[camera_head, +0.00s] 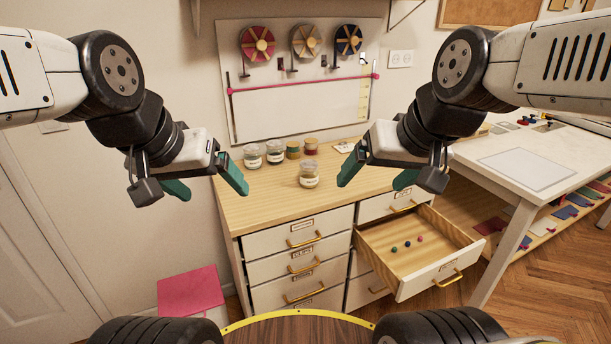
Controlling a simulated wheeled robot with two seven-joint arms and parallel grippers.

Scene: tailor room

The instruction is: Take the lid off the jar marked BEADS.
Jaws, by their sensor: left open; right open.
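A clear jar with a tan lid and a pale label (309,176) stands upright near the front of the wooden cabinet top. Two more lidded, labelled jars stand behind it to the left, one at the far left (252,157) and one beside it (275,153). The labels are too small to read, so I cannot tell which is marked BEADS. My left gripper (206,183) is open and empty, in the air at the cabinet's left edge. My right gripper (377,178) is open and empty, in the air right of the front jar. Neither touches a jar.
Green (293,149) and red (311,146) containers stand behind the front jar. An open drawer (440,274) juts out at lower right, holding several small balls. A white table (545,160) stands at right. The cabinet top left of the front jar is clear.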

